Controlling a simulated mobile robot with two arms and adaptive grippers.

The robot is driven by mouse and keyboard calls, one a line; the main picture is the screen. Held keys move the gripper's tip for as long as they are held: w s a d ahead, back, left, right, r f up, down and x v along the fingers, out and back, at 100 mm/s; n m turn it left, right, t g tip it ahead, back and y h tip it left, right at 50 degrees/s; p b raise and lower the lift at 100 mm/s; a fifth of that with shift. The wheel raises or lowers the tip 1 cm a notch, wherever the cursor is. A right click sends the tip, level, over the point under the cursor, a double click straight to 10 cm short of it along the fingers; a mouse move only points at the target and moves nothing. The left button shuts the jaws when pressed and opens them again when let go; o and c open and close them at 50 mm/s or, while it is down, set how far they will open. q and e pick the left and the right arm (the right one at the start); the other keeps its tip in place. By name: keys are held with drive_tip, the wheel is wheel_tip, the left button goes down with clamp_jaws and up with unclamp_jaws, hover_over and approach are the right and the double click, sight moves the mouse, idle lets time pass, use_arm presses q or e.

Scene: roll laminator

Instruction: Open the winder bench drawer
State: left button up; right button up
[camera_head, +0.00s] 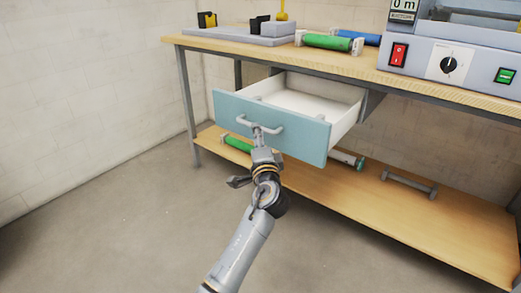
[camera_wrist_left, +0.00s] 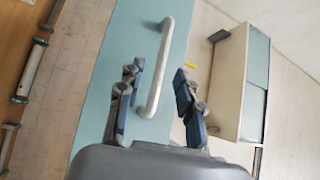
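The winder bench drawer, with its pale teal front (camera_head: 305,140), stands pulled out under the wooden bench top. Its white inside shows and looks empty. The grey bar handle (camera_head: 276,129) is on the front. My left gripper (camera_head: 258,138) is at the handle, low in front of the drawer. In the left wrist view the handle (camera_wrist_left: 166,55) lies between the two spread fingers of my left gripper (camera_wrist_left: 158,90), with gaps on both sides. The teal front (camera_wrist_left: 125,50) is behind it. My right gripper is in neither view.
The bench top (camera_head: 362,70) carries green (camera_head: 328,41) and blue rolls and a machine with a red switch (camera_head: 398,55). A lower shelf (camera_head: 420,215) holds rolls and a grey bar (camera_head: 408,184). The floor to the left is clear.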

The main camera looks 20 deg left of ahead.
use_arm(q)
drive_tip(key=r+v, duration=0.1)
drive_tip(key=v, duration=0.5)
drive_tip(key=shift+s+d+f, duration=0.2)
drive_tip(key=shift+s+f, duration=0.25)
drive_tip(key=shift+f, duration=0.1)
